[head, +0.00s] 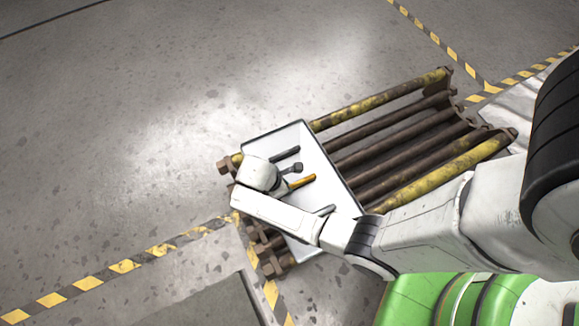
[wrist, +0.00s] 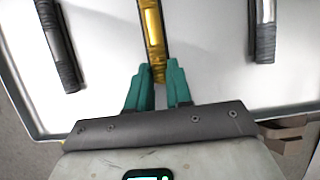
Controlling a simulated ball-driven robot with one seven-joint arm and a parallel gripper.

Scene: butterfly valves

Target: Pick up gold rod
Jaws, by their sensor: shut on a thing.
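The gold rod (wrist: 152,35) lies in a white tray and runs up out of the top of the wrist view. My gripper (wrist: 158,70) has its two green fingers around the near end of the rod and is shut on it. In the head view the gold rod (head: 303,181) sticks out to the right from under my wrist. My wrist hides its other end and the fingers there. I cannot tell whether the rod is lifted off the tray floor.
The white tray (head: 345,197) rests on a rack of rusty and yellow bars (head: 400,110). A dark rod (wrist: 57,45) lies left of the gold rod and a grey-black rod (wrist: 264,30) lies right, both apart from my fingers. The tray's near rim runs close to my gripper.

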